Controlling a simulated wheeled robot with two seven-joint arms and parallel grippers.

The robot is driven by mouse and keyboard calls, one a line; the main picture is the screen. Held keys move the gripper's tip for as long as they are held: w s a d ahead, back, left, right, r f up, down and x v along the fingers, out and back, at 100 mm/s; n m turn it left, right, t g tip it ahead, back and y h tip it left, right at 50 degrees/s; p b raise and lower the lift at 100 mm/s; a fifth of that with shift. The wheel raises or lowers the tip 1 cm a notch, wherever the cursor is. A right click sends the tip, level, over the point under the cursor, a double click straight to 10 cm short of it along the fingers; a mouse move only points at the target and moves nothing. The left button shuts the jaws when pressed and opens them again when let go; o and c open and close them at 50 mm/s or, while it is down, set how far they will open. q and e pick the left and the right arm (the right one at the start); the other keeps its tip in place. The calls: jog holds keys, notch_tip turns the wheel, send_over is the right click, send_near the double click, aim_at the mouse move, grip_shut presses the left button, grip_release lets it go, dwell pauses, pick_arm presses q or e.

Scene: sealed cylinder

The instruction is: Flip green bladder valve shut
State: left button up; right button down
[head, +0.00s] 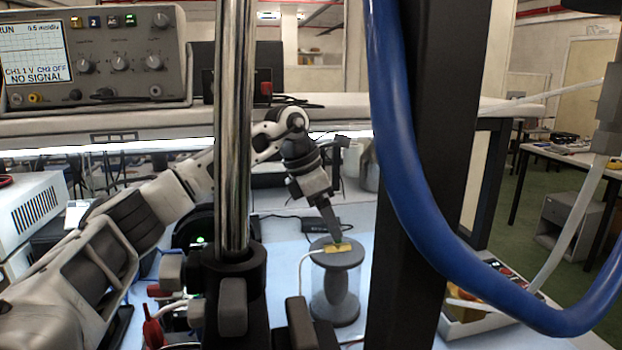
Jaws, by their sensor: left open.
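A sealed cylinder (341,309) with a grey lid (337,257) stands upright on the blue bench top. Its body is clear with a grey waisted shape inside. A small yellow block (338,249) sits on the lid, with a small green part (342,241) on it that looks like the green bladder valve. My left gripper (333,230) points down right at the green part. Its fingertips partly hide the part, and I cannot tell whether they touch it. The gripper is open. My right gripper is not in view.
A metal post (234,130), a dark upright and a thick blue hose (396,130) stand in front of the bench. A white tube (302,265) runs to the cylinder's lid. An oscilloscope (95,55) sits on the shelf at upper left. A grey box (490,312) with parts lies at right.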

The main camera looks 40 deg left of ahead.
pick_arm(q)
jog(key=v, duration=1.4)
jog(key=shift+s, duration=0.1)
